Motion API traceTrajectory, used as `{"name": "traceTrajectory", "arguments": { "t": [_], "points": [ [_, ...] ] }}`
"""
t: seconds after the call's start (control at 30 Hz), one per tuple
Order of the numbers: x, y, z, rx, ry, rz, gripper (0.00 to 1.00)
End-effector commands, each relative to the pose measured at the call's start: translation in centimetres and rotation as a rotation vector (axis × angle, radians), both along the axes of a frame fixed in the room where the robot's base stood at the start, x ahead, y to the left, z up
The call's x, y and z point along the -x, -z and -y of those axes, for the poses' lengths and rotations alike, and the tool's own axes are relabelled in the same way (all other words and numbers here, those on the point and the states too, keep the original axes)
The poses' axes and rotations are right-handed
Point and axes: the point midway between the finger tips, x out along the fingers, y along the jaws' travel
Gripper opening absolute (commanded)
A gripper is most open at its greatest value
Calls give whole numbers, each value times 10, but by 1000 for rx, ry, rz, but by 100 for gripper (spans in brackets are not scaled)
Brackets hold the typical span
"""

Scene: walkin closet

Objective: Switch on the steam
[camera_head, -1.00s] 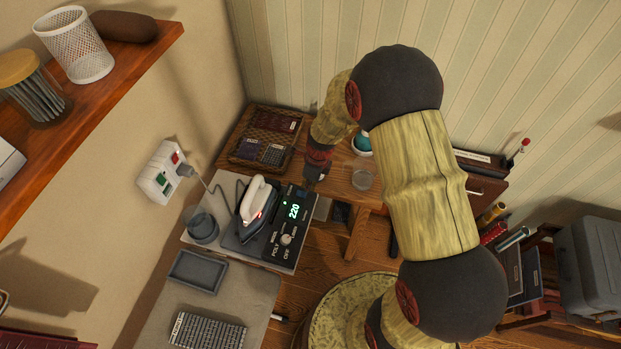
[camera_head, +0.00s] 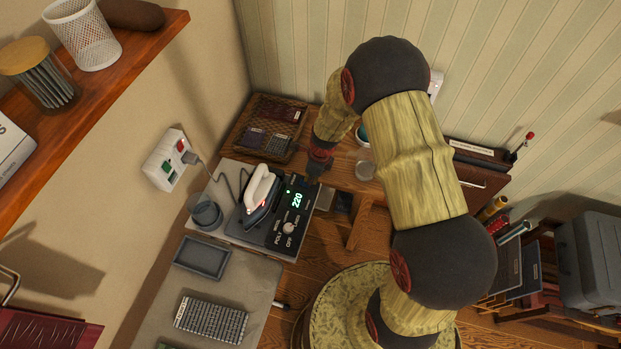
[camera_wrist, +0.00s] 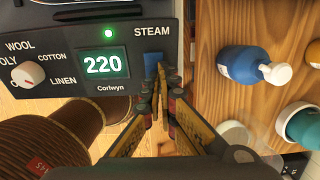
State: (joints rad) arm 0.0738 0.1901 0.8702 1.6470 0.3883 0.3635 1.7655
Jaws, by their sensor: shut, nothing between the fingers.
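The steam station's black panel (camera_wrist: 60,55) shows a lit green "220" display, a green light and a white fabric dial. The blue steam switch (camera_wrist: 152,65) sits below the word STEAM, right of the display. My gripper (camera_wrist: 162,78) is shut and empty. Its fingertips are at the switch's lower right edge and partly cover it; I cannot tell whether they touch it. In the head view, my gripper (camera_head: 316,172) points down at the panel's upper right corner and hides the switch. The white iron (camera_head: 260,190) rests on the station, left of the panel (camera_head: 272,235).
A wicker tray (camera_head: 240,139) lies behind the station. A blue bottle (camera_wrist: 240,65) and a teal-lidded container (camera_wrist: 303,125) stand to the right in the wrist view. A wall socket block (camera_head: 165,160) with red and green switches and a plugged-in cord is at left.

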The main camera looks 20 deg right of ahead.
Motion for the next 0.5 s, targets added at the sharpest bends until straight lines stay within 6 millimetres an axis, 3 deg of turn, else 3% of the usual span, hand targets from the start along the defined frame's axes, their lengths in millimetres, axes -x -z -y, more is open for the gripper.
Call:
{"name": "traceTrajectory", "arguments": {
  "t": [0.03, 0.5],
  "points": [
    [9, 5, 1, 0, 2, -18, 0],
    [16, 11, 1, -2, -1, -31, 0]
  ]
}}
